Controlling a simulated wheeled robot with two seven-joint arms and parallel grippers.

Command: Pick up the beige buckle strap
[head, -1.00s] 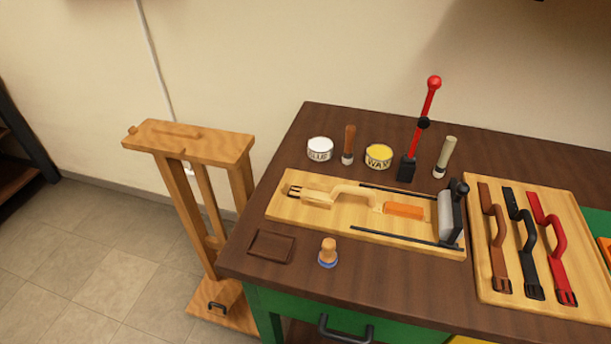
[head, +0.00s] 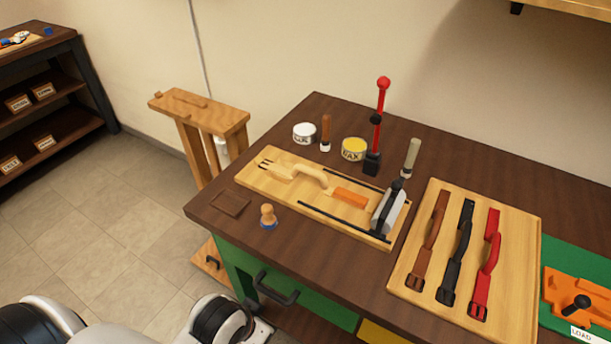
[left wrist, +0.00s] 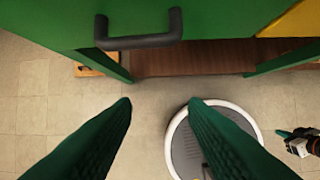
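The beige buckle strap (head: 309,173) lies on a light wooden board (head: 257,184) on the dark workbench. Its dark buckle is at the left end, its raised loop is in the middle, and its right end is near an orange block (head: 350,197). My left gripper (left wrist: 160,104) is open and empty in the left wrist view, below the bench front by the drawer handle (left wrist: 138,41). It is well apart from the strap. What seems to be part of my right gripper (left wrist: 290,140) shows small at the right edge there; its opening is unclear.
A roller press (head: 389,212) stands at the board's right end. A second board (head: 404,284) holds brown, black and red straps. Tins, brushes and a red-knobbed lever (head: 377,120) stand behind. A dark tray (head: 229,203) and wooden-knobbed stamp (head: 268,215) are in front.

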